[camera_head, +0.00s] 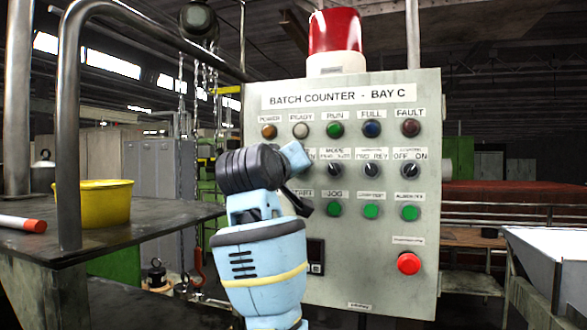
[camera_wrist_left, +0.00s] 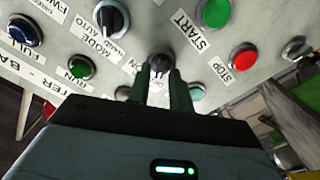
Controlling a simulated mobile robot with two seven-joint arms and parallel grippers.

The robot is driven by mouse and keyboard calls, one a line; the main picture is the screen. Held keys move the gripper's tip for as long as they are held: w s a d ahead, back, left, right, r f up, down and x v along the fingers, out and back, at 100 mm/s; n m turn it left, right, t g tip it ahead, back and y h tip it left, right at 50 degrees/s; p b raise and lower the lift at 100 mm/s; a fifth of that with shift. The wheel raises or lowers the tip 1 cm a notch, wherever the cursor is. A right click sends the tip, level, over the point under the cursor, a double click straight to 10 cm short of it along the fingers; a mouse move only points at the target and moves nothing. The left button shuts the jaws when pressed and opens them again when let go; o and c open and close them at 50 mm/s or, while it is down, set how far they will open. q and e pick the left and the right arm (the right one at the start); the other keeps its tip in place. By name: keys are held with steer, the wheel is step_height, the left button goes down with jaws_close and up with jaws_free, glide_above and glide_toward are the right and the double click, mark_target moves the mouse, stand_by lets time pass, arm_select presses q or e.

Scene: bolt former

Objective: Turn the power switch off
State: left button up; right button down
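The power switch (camera_wrist_left: 160,63) is a dark round selector knob with ON and OFF lettering beside it, on the grey control panel (camera_head: 375,270). In the left wrist view it sits at the tips of my left gripper (camera_wrist_left: 161,86), with one finger on either side. Panel lettering shows in the gap between the fingers. I cannot tell whether they touch the knob. In the head view my left gripper (camera_head: 297,160) is at the panel's left side, and the wrist and gripper hide the power switch. My right gripper is not in view.
A MODE knob (camera_head: 334,171) is close to the right of my left gripper. An amber POWER lamp (camera_head: 269,131) is above it and a green JOG button (camera_head: 334,208) is below right. A red button (camera_head: 409,263) is lower right. A yellow bucket (camera_head: 98,204) stands on the left table.

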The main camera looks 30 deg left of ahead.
arm_select(q)
steer(key=shift+o, duration=0.7)
steer(key=v, duration=0.7)
steer(key=shift+s, duration=0.4)
steer(key=shift+d, duration=0.1)
